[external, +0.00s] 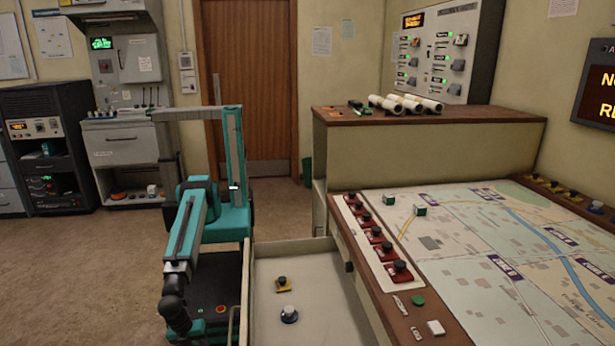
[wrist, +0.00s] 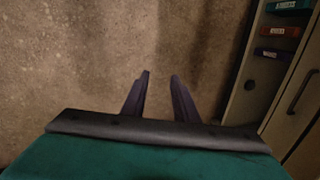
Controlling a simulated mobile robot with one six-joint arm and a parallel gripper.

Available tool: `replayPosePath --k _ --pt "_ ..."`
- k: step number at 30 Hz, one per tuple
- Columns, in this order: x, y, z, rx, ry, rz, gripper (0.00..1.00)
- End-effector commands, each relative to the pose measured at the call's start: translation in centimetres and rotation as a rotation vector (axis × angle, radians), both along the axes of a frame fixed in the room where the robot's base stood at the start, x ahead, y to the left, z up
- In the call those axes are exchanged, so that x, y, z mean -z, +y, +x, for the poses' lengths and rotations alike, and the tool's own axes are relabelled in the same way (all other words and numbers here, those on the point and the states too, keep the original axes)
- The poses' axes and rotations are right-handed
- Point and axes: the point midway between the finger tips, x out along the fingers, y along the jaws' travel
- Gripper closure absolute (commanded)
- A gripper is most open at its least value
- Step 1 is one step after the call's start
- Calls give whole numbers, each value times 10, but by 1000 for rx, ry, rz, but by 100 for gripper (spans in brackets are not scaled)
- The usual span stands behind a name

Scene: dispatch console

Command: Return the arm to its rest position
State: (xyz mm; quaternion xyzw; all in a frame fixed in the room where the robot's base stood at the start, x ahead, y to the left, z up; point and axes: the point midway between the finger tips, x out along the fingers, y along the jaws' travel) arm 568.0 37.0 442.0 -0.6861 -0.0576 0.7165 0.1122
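My teal and grey arm (external: 186,222) shows left of centre in the external view, bent, with one link upright and another sloping down toward the front. My gripper (wrist: 160,74) shows in the wrist view with its two dark fingers apart and nothing between them. It points over bare brown floor. I cannot clearly make out the fingers in the external view.
Shelved binders (wrist: 278,31) are at the wrist view's right. Floor at left (external: 80,270) is clear.

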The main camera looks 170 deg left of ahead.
Motion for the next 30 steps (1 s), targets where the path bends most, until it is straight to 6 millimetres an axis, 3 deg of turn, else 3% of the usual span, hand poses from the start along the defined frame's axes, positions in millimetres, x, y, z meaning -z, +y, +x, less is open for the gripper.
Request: replayPosePath --k 12,17,23,30 --pt "26 -38 -13 -81 -49 -250 73" --pt "45 -38 -28 -83 -12 -244 73" --pt "72 -38 -53 -89 37 -242 73" --pt "116 -38 -98 -100 122 -239 73"
